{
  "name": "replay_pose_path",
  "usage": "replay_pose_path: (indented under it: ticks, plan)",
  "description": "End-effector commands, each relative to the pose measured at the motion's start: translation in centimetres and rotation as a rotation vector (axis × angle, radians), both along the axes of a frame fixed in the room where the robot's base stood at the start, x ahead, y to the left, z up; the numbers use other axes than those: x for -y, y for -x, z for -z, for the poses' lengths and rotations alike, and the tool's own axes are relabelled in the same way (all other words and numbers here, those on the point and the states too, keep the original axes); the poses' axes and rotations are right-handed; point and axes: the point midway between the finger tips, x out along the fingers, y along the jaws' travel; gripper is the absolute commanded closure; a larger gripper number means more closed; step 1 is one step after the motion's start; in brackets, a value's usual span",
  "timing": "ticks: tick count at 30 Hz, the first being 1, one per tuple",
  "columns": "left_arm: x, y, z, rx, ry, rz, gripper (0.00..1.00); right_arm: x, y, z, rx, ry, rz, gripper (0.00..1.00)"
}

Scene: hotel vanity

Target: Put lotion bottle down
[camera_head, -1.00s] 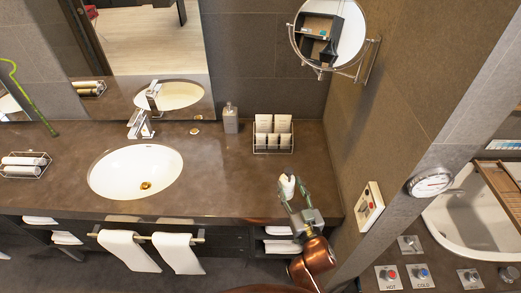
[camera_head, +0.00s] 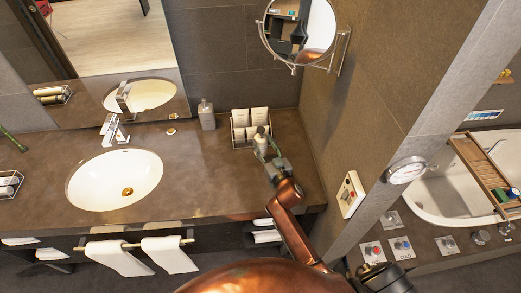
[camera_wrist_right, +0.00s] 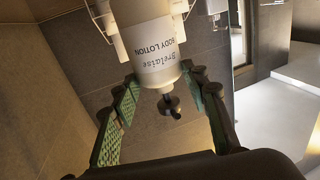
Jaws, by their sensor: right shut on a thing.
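The lotion bottle (camera_head: 261,138) is small and white, upright in the head view, just in front of the wire rack (camera_head: 236,143) on the counter's right part. In the right wrist view the lotion bottle (camera_wrist_right: 150,38) fills the top middle, its "BODY LOTION" label upside down and its dark pump pointing toward the camera. My right gripper (camera_head: 266,152) is shut on the bottle, with green-padded fingers on both sides of it. Whether its base touches the counter or rack is hidden. My left gripper is not in view.
The rack holds white cards and small bottles. A grey soap dispenser (camera_head: 207,115) stands left of it. The sink (camera_head: 114,180) is farther left. The wall (camera_head: 335,130) with a round mirror (camera_head: 299,30) rises close on the right. The counter (camera_head: 200,170) between sink and rack is clear.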

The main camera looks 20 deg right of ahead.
Motion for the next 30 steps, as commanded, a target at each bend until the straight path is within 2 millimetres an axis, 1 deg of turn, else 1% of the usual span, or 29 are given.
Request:
replay_pose_path:
  ticks: [2,6,9,12,15,25,30]
  plan:
    - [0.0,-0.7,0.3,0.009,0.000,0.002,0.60,-0.1,-0.9,0.9,0.004,0.000,-0.002,0.94]
    - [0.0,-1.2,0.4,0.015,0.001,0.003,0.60,-0.1,-1.6,1.6,0.005,0.001,-0.004,0.94]
    - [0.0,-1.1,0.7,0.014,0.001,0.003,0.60,-0.1,-2.3,2.5,0.004,0.000,-0.005,0.94]
    - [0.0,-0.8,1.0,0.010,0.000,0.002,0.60,-0.1,-2.2,4.1,0.001,-0.001,-0.004,0.94]
    - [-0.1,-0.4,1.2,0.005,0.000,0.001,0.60,-0.1,-2.2,5.1,0.003,-0.001,-0.005,0.94]
    - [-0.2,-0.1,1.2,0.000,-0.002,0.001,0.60,-0.1,-2.2,5.3,0.005,0.001,-0.005,0.94]
    - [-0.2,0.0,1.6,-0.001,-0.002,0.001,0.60,-0.1,-2.2,5.9,0.004,0.001,-0.005,0.94]
